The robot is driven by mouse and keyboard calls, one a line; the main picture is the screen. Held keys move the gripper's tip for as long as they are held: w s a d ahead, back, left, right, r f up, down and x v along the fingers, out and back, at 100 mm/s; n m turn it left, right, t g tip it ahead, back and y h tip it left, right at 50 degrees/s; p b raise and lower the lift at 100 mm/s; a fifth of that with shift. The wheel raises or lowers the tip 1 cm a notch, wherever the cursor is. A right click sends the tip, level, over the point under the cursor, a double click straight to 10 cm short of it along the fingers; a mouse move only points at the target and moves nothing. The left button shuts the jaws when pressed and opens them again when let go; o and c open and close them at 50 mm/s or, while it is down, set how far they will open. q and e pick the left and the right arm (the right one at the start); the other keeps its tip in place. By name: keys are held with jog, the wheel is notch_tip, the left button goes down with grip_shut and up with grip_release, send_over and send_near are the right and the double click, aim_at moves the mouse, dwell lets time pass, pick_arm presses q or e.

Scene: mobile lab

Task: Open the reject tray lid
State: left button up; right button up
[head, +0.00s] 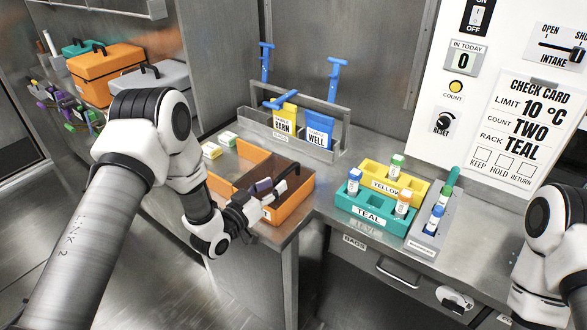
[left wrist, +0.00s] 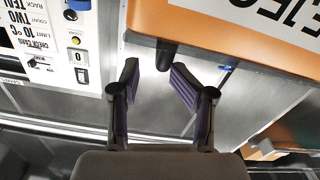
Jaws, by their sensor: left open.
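The reject tray (head: 304,191) is an orange box on the left part of the bench, with brown surfaces showing inside its orange rim. In the left wrist view an orange face (left wrist: 215,25) carries part of a white label with large dark letters. A short dark tab (left wrist: 165,55) sticks out from its edge. My left gripper (head: 276,187) is over the front of the tray in the head view. Its open purple-padded fingers (left wrist: 153,85) point towards the tab, with nothing between them. I cannot tell whether they touch it. My right gripper is out of view.
A grey rack (head: 290,146) with yellow and blue bags stands behind the tray. To the right are a teal rack (head: 375,214) and a yellow rack (head: 409,180) with capped vials, and a grey holder (head: 433,225). My right arm is at the right edge.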

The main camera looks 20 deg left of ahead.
aim_at(283, 176)
pick_arm(q)
jog(key=x, duration=0.3)
jog(key=p+x, duration=0.1)
jog(key=x, duration=0.1)
jog(key=shift+w+a, duration=0.15)
jog(key=shift+w, duration=0.25)
jog(key=shift+w+d+f, duration=0.1)
jog(key=shift+w+d, duration=0.1)
jog(key=shift+d, duration=0.1)
jog(key=shift+s+a, duration=0.15)
jog(key=shift+c, duration=0.8)
jog(key=shift+f, duration=0.1)
grip_shut()
jog(key=shift+a+f, duration=0.1)
jog(key=shift+f, duration=0.05)
